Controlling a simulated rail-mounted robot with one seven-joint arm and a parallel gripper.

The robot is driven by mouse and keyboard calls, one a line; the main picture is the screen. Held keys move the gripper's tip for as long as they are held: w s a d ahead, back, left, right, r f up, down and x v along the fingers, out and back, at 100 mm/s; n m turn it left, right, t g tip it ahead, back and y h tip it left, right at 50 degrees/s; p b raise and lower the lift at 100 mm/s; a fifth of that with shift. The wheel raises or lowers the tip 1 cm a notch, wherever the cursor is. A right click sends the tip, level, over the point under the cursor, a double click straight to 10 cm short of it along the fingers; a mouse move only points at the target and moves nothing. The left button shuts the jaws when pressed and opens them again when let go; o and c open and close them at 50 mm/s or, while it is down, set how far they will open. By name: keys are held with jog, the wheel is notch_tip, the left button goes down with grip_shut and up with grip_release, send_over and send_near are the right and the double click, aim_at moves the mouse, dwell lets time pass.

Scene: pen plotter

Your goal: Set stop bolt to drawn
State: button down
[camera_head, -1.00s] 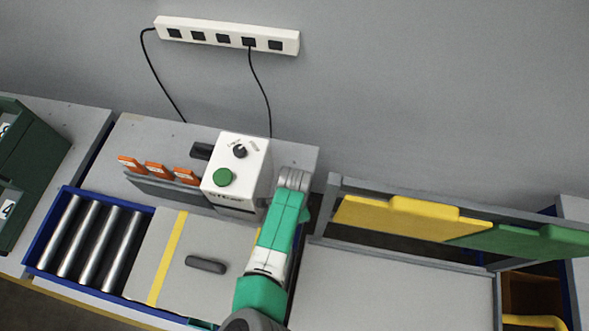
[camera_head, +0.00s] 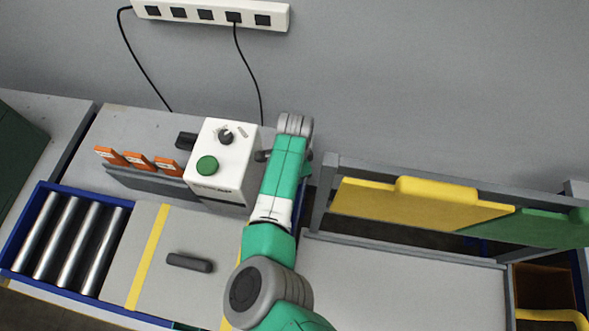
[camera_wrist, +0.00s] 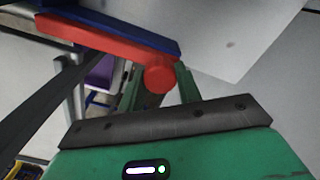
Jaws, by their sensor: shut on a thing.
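In the wrist view a round red knob (camera_wrist: 159,76), which looks like the end of the stop bolt, sits between the two green fingers of my gripper (camera_wrist: 158,88). My gripper is shut on it. A short dark cylinder shows just below the knob, between the fingers. A red bar (camera_wrist: 95,42) with a blue bar (camera_wrist: 110,25) along it lies directly behind the knob. How far the bolt is drawn cannot be told. In the head view my arm hides the gripper and the bolt.
A white control box (camera_head: 222,160) with a green button and black dial stands left of my arm. A roller conveyor (camera_head: 75,235) lies at the left. A frame with yellow (camera_head: 400,205) and green (camera_head: 540,228) panels stands right. A power strip (camera_head: 210,14) is on the wall.

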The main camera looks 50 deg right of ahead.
jog(key=shift+f, duration=0.1)
jog(key=c, duration=1)
grip_release()
jog(key=shift+w+d, duration=0.15)
jog(key=shift+d, duration=0.05)
jog(key=shift+o, duration=0.2)
jog(key=shift+a+r+p, duration=0.1)
jog(key=shift+r+p, duration=0.45)
jog(key=shift+r, duration=3.45)
